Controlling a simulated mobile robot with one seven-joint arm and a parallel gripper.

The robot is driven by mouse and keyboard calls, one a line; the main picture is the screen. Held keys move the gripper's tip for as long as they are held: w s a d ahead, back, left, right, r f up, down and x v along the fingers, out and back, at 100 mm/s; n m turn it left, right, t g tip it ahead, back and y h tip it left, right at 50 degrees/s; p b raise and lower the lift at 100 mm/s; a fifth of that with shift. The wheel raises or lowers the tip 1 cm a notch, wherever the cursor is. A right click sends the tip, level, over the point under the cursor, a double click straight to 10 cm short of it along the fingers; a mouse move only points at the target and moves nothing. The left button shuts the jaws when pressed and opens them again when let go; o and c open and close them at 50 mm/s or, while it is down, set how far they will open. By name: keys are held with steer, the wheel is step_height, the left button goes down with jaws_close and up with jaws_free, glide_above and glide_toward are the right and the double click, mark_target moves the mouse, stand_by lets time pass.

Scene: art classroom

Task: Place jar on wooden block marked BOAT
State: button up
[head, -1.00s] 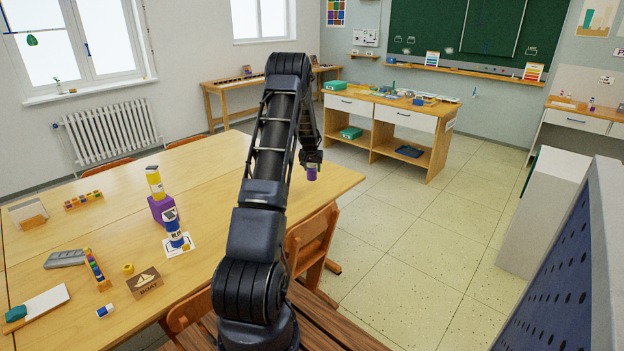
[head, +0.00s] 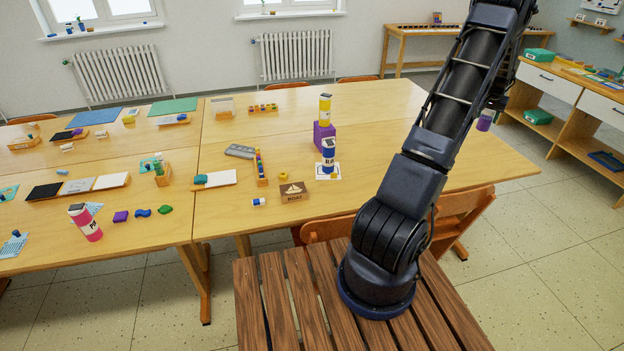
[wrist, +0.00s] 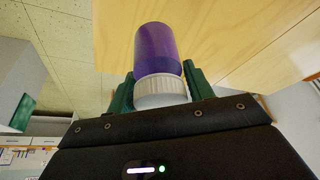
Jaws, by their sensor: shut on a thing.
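My gripper (wrist: 158,84) is shut on a jar (wrist: 156,50) with a purple body and a white ribbed lid, held at the lid end. In the head view the purple jar (head: 485,122) hangs below my gripper (head: 489,108), off to the right, partly hidden by the arm's end. The wooden block marked BOAT (head: 293,197), with a dark sailboat picture, stands near the table's front edge, well left of my gripper.
A blue jar (head: 328,158) stands on a white card right of the block; a yellow jar (head: 325,110) stands on a purple block (head: 319,137) behind. A small yellow piece (head: 283,176) and blue-white eraser (head: 259,202) lie near. Chairs (head: 461,219) edge the table (head: 430,140).

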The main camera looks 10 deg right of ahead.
steer(key=w+a+n+y, duration=0.2)
steer(key=w+a+n, duration=0.3)
steer(key=a, duration=1)
steer(key=w+a+r+n+t+y, duration=0.15)
steer(key=w+a+n, duration=0.4)
steer(key=a, duration=0.85)
steer(key=w+a+n+y, duration=0.2)
steer(key=w+a+n, duration=0.35)
steer(key=a, duration=0.95)
steer(key=n+g+y, duration=0.2)
steer(key=n+g, duration=0.4)
steer(key=n, duration=1.2)
glide_above(292, 189)
step_height(292, 189, down, 17)
steer(key=shift+s+f, duration=0.1)
steer(key=o, duration=1.2)
